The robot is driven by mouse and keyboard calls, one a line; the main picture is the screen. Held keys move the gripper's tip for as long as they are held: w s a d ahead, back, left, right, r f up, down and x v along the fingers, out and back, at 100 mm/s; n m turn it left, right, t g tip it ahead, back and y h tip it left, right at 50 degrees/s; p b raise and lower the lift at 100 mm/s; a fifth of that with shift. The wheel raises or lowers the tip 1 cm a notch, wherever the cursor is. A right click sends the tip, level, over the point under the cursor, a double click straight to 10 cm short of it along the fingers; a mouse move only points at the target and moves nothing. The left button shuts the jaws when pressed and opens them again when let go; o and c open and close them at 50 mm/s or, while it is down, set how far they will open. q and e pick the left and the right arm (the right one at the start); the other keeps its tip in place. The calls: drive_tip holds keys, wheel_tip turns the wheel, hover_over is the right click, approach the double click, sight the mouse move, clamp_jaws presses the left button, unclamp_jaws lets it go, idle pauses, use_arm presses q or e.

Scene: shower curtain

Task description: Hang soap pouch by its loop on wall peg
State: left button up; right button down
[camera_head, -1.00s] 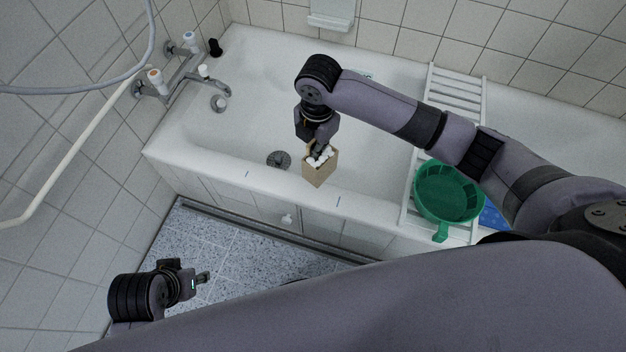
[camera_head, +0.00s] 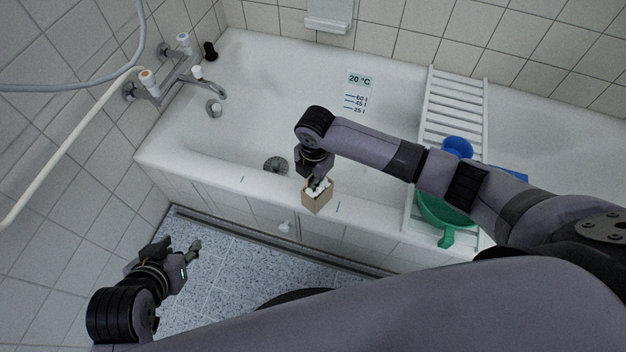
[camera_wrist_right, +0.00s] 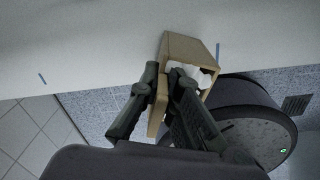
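The soap pouch (camera_head: 316,198) is a tan, open-topped, box-like pouch with white pieces inside. It appears in front of the bathtub's near rim. My right gripper (camera_head: 319,183) reaches down to its top from above. In the right wrist view, the two dark fingers (camera_wrist_right: 165,78) are closed about one wall of the pouch (camera_wrist_right: 187,48). I cannot make out its loop. My left gripper (camera_head: 176,252) is open and empty above the floor at lower left.
The white bathtub (camera_head: 250,80) fills the middle. A white slatted rack (camera_head: 455,90) spans it at right, with a green basin (camera_head: 432,210) and a blue round item (camera_head: 457,147). Taps (camera_head: 165,80) and a pale pipe (camera_head: 60,155) are at left.

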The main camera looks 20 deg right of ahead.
drive_tip(key=shift+f, duration=0.1)
drive_tip(key=c, duration=2.3)
unclamp_jaws()
drive_tip(key=o, duration=0.5)
